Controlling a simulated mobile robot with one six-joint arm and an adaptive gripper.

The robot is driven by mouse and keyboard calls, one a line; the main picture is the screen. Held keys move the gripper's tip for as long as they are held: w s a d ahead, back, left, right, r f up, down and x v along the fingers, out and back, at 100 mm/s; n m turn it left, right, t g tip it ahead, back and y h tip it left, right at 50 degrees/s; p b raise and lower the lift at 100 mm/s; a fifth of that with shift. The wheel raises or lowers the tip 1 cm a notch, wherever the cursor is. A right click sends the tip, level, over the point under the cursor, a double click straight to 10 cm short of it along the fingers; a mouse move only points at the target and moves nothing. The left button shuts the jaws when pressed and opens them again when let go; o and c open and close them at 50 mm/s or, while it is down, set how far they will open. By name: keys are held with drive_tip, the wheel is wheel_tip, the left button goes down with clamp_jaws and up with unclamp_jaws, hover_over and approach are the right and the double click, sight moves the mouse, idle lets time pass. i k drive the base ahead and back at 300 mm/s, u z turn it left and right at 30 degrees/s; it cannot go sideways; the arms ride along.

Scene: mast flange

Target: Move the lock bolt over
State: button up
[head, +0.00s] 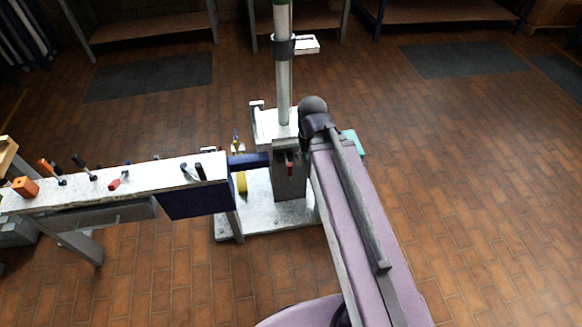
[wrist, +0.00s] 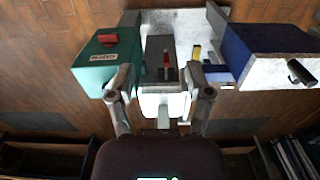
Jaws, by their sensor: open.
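A small red handle (head: 290,158) shows on the front of the dark grey post (head: 289,183) at the mast's (head: 284,92) foot. It may be the lock bolt; I cannot tell for sure. In the wrist view the red handle (wrist: 167,62) lies on the dark post top, just beyond my fingertips. My gripper (wrist: 160,80) is open, with its fingers spread on either side of the post and a white block (wrist: 165,104). I see nothing held. In the head view my arm hides the gripper.
A green box (wrist: 107,58) with a red button stands left of the fingers in the wrist view. A blue panel (wrist: 262,50) is at the right. A workbench (head: 135,182) with several tools extends left in the head view. The floor to the right is clear.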

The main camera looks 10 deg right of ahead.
sight(289, 166)
drive_tip(key=z, duration=0.2)
drive_tip(key=k, duration=0.85)
drive_tip(key=u, duration=0.2)
